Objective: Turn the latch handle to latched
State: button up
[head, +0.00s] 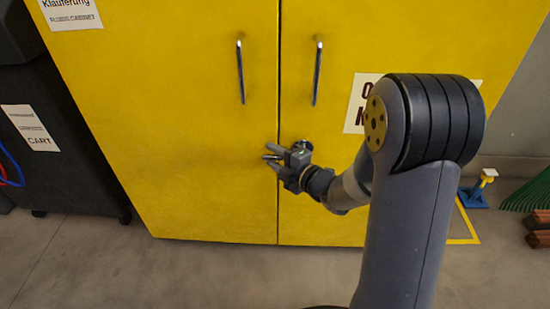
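The yellow cabinet (175,130) has two shut doors with a vertical seam between them. My gripper (269,154) is at this seam, below the two pull handles, pointing left in the picture. Its two fingers look spread apart, one above the other. A small, shiny, roughly level bar (270,157) shows between the fingers; it may be the latch handle. Whether the fingers touch it I cannot tell. The rest of the latch is hidden behind my gripper and wrist.
Two vertical metal pull handles (240,72) (317,72) stick out from the doors above. A dark cart (60,140) stands at the left. The grey floor (190,270) in front is clear.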

grip_shut()
dwell(0.4)
